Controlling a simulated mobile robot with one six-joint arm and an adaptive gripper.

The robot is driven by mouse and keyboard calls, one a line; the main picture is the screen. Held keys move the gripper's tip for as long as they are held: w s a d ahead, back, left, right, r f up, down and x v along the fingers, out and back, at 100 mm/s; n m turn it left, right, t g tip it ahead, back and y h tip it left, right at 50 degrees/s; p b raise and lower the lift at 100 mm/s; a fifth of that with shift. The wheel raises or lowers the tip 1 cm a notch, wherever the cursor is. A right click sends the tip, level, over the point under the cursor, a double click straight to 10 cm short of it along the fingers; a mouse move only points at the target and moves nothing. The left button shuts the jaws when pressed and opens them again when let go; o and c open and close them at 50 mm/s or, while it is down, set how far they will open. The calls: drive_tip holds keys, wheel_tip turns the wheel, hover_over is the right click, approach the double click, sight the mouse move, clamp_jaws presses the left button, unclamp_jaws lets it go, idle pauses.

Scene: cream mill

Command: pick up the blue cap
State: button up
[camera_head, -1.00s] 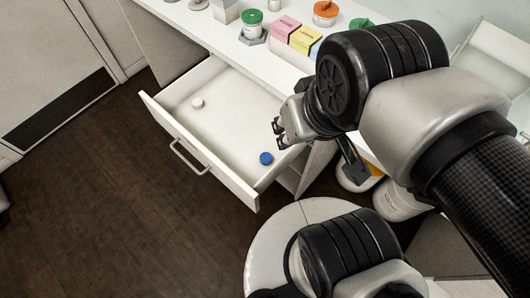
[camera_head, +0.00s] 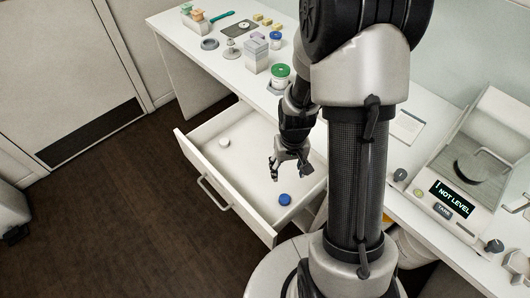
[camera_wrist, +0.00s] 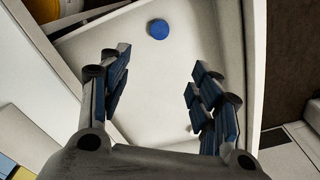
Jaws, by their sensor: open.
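The blue cap (camera_head: 284,199) lies on the floor of the open white drawer (camera_head: 262,215), near the drawer's front right corner. In the wrist view the blue cap (camera_wrist: 158,29) shows beyond the fingertips, near the top of the picture and roughly between them. My gripper (camera_head: 288,171) is open and empty, over the drawer, above and a little behind the cap in the head view. In the wrist view the two blue-padded fingers of my gripper (camera_wrist: 157,78) stand wide apart. The cap is apart from both fingers.
A white cap (camera_head: 224,142) lies at the drawer's far left. The counter above holds a green-lidded jar (camera_head: 280,74), a grey box (camera_head: 256,56) and small items. A balance (camera_head: 458,203) reading NOT LEVEL stands at right. The drawer's middle is clear.

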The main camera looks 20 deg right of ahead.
drive_tip(key=b, duration=0.4)
hover_over(285, 199)
wheel_tip(285, 199, down, 15)
drive_tip(key=shift+a+r, duration=0.15)
wheel_tip(285, 199, down, 5)
drive_tip(key=shift+f+b, duration=0.15)
drive_tip(key=shift+b, duration=0.9)
drive_tip(key=shift+c, duration=0.4)
drive_tip(key=c, duration=0.8)
